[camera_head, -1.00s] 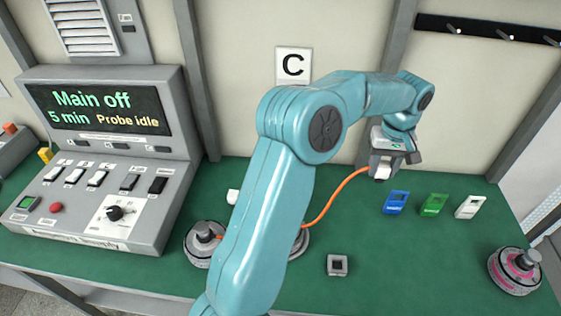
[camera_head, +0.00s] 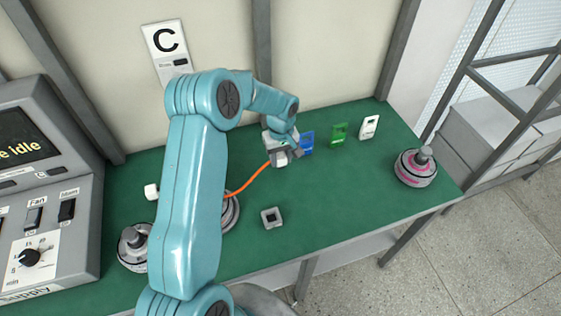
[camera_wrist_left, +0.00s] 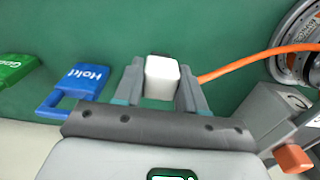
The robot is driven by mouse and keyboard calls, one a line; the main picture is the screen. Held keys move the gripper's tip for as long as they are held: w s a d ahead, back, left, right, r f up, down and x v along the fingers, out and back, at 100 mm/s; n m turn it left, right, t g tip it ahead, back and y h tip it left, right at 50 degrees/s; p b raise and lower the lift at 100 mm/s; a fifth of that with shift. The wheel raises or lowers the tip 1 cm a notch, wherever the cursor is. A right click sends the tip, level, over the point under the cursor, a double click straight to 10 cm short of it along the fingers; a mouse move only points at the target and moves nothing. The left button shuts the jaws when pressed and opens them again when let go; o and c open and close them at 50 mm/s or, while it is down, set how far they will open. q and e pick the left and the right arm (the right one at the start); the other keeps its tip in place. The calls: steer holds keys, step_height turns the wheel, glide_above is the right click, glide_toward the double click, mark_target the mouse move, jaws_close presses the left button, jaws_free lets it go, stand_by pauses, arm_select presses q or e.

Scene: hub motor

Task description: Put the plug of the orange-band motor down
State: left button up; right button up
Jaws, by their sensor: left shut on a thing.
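My left gripper (camera_head: 284,156) is shut on a white plug (camera_head: 280,160) over the back of the green bench, just left of the blue tag. In the left wrist view the plug (camera_wrist_left: 161,76) sits between both fingers of the gripper (camera_wrist_left: 160,90). An orange cable (camera_head: 248,183) runs from the plug to a round grey motor (camera_head: 232,214), which is mostly hidden behind my left arm. I cannot see the band on this motor clearly. The motor (camera_wrist_left: 303,45) also shows in part in the left wrist view. I cannot tell whether the plug touches the bench.
Blue (camera_head: 307,145), green (camera_head: 339,133) and white (camera_head: 369,127) tags lie along the back. A grey square socket (camera_head: 271,218) lies in front. A pink-band motor (camera_head: 415,168) stands right, another motor (camera_head: 132,248) left. The control console (camera_head: 60,160) stands far left.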

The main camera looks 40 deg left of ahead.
mark_target(281, 163)
arm_select(q)
step_height(281, 163, down, 3)
steer(key=shift+w+d+f, duration=0.1)
steer(key=shift+w+f, duration=0.05)
steer(key=shift+f, duration=0.1)
steer(key=o, duration=1.2)
steer(key=shift+c, duration=0.2)
